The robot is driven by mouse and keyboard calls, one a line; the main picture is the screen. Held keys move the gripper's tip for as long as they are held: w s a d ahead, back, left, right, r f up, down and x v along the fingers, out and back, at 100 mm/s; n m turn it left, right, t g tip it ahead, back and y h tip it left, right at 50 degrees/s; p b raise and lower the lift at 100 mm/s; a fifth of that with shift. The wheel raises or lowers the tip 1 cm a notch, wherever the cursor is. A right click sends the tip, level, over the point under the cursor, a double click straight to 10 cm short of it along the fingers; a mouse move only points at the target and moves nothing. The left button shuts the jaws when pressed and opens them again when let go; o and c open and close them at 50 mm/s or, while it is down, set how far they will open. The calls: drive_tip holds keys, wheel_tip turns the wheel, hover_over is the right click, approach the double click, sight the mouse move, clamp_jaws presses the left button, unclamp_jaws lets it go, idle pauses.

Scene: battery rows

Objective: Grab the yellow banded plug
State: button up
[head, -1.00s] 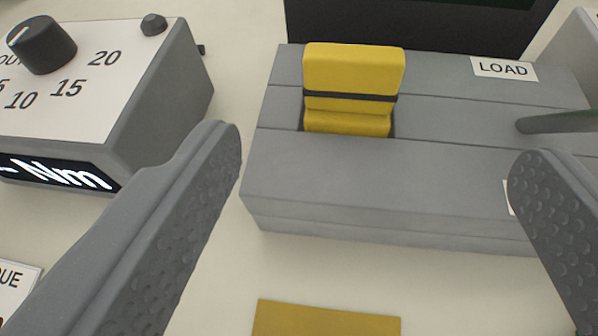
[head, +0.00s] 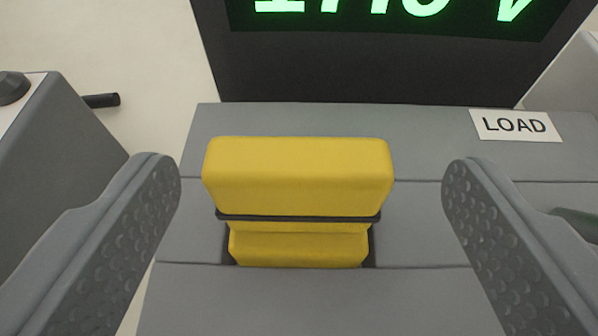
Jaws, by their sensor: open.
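The yellow plug (head: 298,178) with a dark band around it stands upright in a slot of the grey block (head: 300,304), at the middle of the head view. Its lower end is hidden in the slot. My gripper (head: 310,185) is open, with one finger to the left of the plug and one to the right. There is a visible gap between each finger and the plug, and nothing is held.
A dark display (head: 400,65) with green characters stands behind the block. A white LOAD label (head: 515,125) is on the block at right, with a green-grey part (head: 575,222) partly behind the right finger. A grey box (head: 60,160) stands at left.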

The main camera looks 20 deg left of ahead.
sight(299, 196)
drive_tip(key=x, duration=0.2)
drive_tip(key=b+x, duration=0.1)
drive_tip(key=x, duration=0.1)
drive_tip(key=shift+w+a+f, duration=0.25)
drive_tip(key=shift+a, duration=0.1)
drive_tip(key=c, duration=1.1)
